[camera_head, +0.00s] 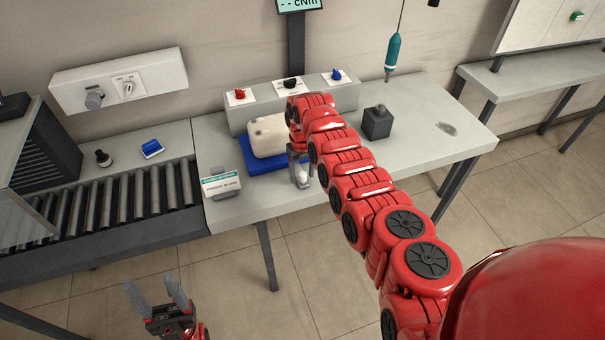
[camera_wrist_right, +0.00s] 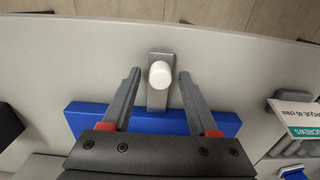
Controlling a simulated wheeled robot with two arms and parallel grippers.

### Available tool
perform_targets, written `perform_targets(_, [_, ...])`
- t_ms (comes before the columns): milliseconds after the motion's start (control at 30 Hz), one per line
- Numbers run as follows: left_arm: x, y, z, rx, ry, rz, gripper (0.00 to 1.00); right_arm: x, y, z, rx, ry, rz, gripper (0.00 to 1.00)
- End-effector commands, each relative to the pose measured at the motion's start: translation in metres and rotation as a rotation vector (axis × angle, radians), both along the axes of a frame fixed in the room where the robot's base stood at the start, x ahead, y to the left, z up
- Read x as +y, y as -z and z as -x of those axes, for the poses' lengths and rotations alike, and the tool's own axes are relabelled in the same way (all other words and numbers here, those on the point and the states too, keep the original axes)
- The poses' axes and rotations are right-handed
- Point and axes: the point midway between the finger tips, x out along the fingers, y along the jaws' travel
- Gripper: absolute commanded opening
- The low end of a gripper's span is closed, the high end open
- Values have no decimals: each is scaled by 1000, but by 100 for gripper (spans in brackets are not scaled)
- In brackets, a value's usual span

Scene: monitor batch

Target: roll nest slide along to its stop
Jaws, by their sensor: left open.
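The blue nest slide (camera_head: 258,167) lies on the grey bench with a cream-coloured housing (camera_head: 268,135) on it. In the right wrist view the blue nest (camera_wrist_right: 225,124) has a grey tab (camera_wrist_right: 157,103) on its front side, bearing a round white knob (camera_wrist_right: 159,75). My right gripper (camera_head: 301,181) is at the front of the nest; in the right wrist view its open fingers (camera_wrist_right: 160,82) stand on either side of the knob, with gaps showing. My left gripper (camera_head: 153,291) is open and empty, low in front of the conveyor, away from the bench.
A grey box with red, black and blue knobs (camera_head: 240,98) stands behind the nest. A small sign (camera_head: 221,184) stands left of it, a dark block (camera_head: 377,122) to the right. A teal screwdriver (camera_head: 393,52) hangs above. A roller conveyor (camera_head: 120,199) adjoins the bench's left.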

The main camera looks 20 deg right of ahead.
Motion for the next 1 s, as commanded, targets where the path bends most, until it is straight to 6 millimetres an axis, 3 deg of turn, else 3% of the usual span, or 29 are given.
perform_targets(367, [0,1,0,0,0,0,61,0,-2,1,2,0,0,61])
perform_targets(567, [0,4,0,0,0,0,61,0,-24,-1,-3,0,0,61])
perform_targets(800, [0,22,0,0,0,0,61,0,-87,-1,-6,0,1,61])
perform_targets(1000, [0,22,0,0,0,0,61,-2,-136,0,1,1,0,61])
